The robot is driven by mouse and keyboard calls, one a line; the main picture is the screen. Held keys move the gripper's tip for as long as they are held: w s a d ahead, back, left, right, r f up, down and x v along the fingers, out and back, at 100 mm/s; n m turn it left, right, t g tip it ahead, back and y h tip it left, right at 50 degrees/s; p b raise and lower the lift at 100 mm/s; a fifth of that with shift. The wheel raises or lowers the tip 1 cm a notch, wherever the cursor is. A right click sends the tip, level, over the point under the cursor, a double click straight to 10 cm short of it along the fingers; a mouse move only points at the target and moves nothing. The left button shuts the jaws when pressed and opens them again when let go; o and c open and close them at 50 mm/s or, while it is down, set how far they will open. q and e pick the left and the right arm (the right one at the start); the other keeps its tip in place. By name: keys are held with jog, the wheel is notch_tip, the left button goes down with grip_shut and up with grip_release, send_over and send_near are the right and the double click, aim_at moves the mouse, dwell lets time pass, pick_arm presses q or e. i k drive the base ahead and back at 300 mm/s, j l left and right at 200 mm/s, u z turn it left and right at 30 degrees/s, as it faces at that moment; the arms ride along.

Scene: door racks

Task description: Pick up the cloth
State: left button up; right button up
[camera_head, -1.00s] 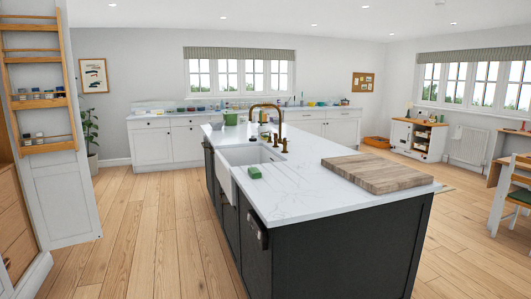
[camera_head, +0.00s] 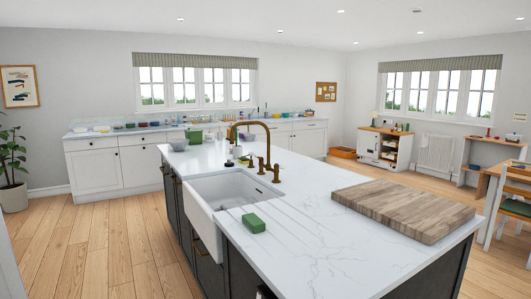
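No cloth can be made out for certain in the head view. A small green block (camera_head: 253,223), perhaps a sponge, lies on the white marble island top (camera_head: 330,240) beside the sink. A small part of something dark hanging on the island's front (camera_head: 264,292) shows at the bottom edge, mostly cut off; I cannot tell whether it is a cloth. Neither of my grippers is in view.
The island holds a white sink (camera_head: 228,190), a brass tap (camera_head: 266,150) and a wooden board (camera_head: 402,207). White counters (camera_head: 95,165) line the back wall. A chair and table (camera_head: 515,200) stand at the right. Wooden floor (camera_head: 100,245) is clear left of the island.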

aim_at(253, 221)
jog(key=i+j+z, duration=0.1)
jog(key=i+j, duration=0.45)
jog(key=i+j+z, duration=0.15)
jog(key=i+j, duration=0.15)
jog(key=j, duration=0.15)
jog(key=i+j+z, duration=0.1)
jog(key=i+j, duration=0.15)
jog(key=j, duration=0.15)
jog(key=i+j+z, duration=0.1)
jog(key=i+j, duration=0.15)
jog(key=j, duration=0.15)
jog(key=i+j, duration=0.25)
jog(key=j, duration=0.15)
jog(key=z, duration=0.05)
